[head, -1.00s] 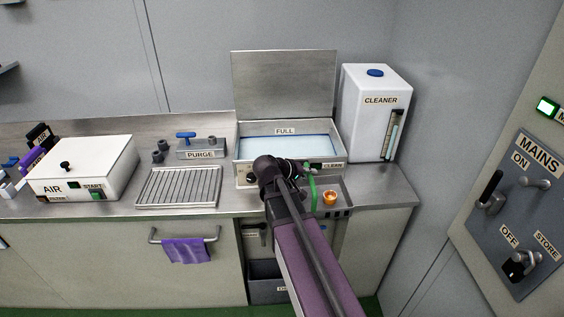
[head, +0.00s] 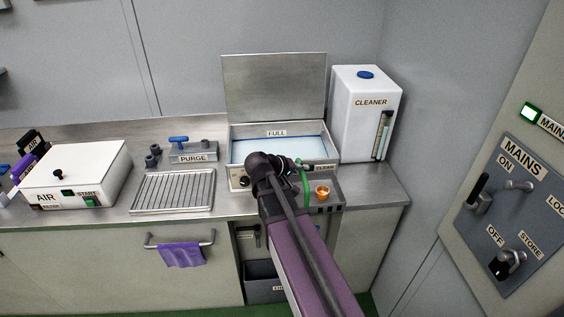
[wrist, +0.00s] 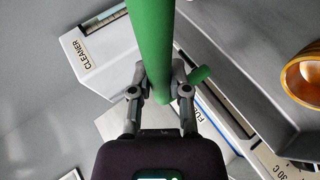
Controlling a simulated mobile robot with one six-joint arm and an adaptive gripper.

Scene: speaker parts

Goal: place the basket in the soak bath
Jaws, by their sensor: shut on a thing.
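The grey basket (head: 332,187), with an orange-copper ring-shaped part (head: 322,192) in it, is at the right front corner of the soak bath. Its green handle (head: 305,183) stands up on its left side. My gripper (wrist: 160,92) is shut on the green handle (wrist: 151,40), which passes between the fingers in the wrist view. The soak bath (head: 237,160) is an open steel tank marked FULL, holding pale blue liquid (head: 255,148), its lid (head: 275,88) raised. The basket is outside the bath, in front of it. My arm hides part of the bath's front.
A white CLEANER tank (head: 350,125) stands right of the bath. A drain rack (head: 172,190), the PURGE block (head: 193,157) and a white AIR box (head: 75,175) are to the left. The MAINS panel (head: 515,215) is on the right. The counter (head: 375,185) right of the basket is clear.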

